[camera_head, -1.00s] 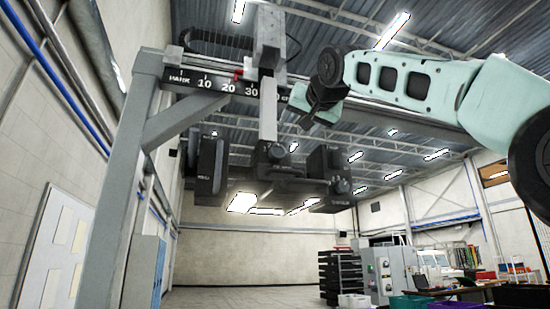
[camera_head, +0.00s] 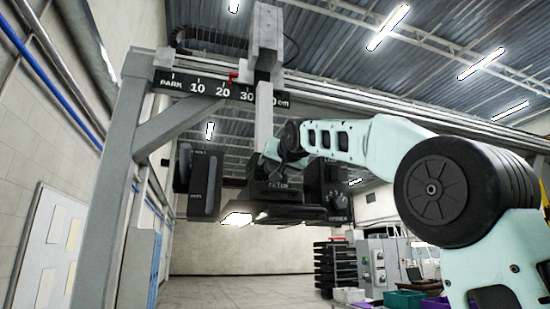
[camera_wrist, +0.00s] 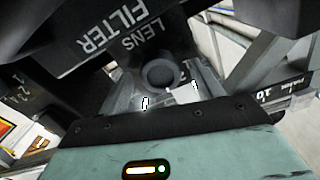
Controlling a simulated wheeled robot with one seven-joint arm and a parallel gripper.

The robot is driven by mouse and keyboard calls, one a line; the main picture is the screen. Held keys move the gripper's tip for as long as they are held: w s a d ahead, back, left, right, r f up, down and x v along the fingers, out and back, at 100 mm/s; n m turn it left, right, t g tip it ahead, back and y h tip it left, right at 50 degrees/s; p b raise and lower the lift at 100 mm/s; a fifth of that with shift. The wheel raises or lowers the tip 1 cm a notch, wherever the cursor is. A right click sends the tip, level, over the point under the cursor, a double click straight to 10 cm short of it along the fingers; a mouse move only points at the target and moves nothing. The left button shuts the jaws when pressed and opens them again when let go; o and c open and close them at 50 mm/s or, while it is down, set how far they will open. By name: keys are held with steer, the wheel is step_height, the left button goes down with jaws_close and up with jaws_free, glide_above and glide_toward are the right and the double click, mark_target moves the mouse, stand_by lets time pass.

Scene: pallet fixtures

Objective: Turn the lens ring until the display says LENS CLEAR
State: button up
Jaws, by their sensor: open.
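A dark camera-like unit with a FILTER label (camera_head: 278,187) hangs from the gantry's grey post in the head view. In the wrist view its LENS FILTER face (camera_wrist: 100,55) fills the upper left. A dark round ring or knob (camera_wrist: 158,74) shows just ahead of my gripper (camera_wrist: 170,96), whose jaws are open near it; I cannot tell whether they touch it or whether it is the lens ring. In the head view my gripper (camera_head: 270,152) is at the top of the unit, partly hidden. No LENS CLEAR text is readable.
The gantry beam carries a scale marked PARK and 10 to 40 cm (camera_head: 215,88), with a red pointer (camera_head: 233,76) between 20 and 30. Side boxes (camera_head: 205,184) flank the unit. Dark racks (camera_head: 335,268) and cabinets stand far back. The floor (camera_head: 235,288) below is clear.

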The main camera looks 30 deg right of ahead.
steer(key=shift+w+d, duration=0.15)
steer(key=shift+w, duration=0.35)
steer(key=c, duration=1)
steer(key=shift+d+n+p, duration=0.1)
steer(key=shift+n+p, duration=0.35)
steer(key=shift+n, duration=2.35)
steer(key=o, duration=1)
